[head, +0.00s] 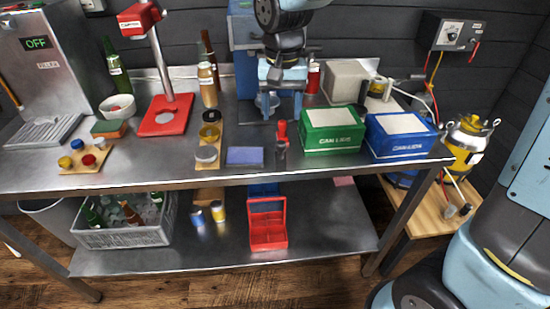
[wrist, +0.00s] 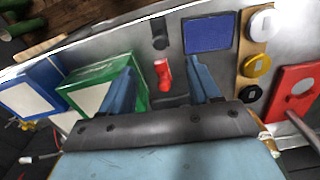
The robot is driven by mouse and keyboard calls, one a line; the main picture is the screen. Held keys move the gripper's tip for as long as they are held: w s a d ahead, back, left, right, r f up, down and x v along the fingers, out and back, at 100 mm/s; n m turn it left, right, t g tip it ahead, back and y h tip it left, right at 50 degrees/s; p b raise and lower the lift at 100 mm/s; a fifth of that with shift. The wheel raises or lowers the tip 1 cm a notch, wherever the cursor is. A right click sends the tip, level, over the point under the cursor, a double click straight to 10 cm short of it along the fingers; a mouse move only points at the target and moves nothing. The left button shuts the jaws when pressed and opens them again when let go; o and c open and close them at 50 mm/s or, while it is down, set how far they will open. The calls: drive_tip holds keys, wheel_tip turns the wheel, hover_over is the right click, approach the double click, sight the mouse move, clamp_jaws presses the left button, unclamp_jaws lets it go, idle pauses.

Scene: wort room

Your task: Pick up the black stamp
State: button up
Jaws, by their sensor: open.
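The black stamp (head: 281,150) stands near the front of the steel table, just right of the blue pad (head: 245,156). In the wrist view the stamp (wrist: 159,32) is a dark upright shape beside the blue pad (wrist: 207,34). A red-topped item (head: 282,129) is right behind the stamp; it also shows in the wrist view (wrist: 164,73). My gripper (head: 282,117) is open and empty, pointing down behind the stamp. In the wrist view the red item lies between the fingers of my gripper (wrist: 162,66), and the stamp is beyond them, apart.
Green (head: 332,129) and blue boxes (head: 401,134) stand close on the right. A wooden strip with round lids (head: 208,141) is to the left, beyond the pad. A red stand (head: 165,115) is farther left. Bottles and a grey box (head: 347,81) stand at the back.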

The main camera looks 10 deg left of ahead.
sight(281, 143)
wheel_tip(281, 143, down, 8)
drive_tip(key=shift+r, duration=0.2)
drive_tip(key=shift+s+f, duration=0.2)
drive_tip(key=shift+f, duration=1.1)
drive_tip(key=shift+s+f, duration=0.15)
drive_tip(key=shift+f, duration=1.1)
drive_tip(key=c, duration=1.1)
drive_tip(key=shift+r, duration=0.15)
drive_tip(key=shift+c, duration=0.2)
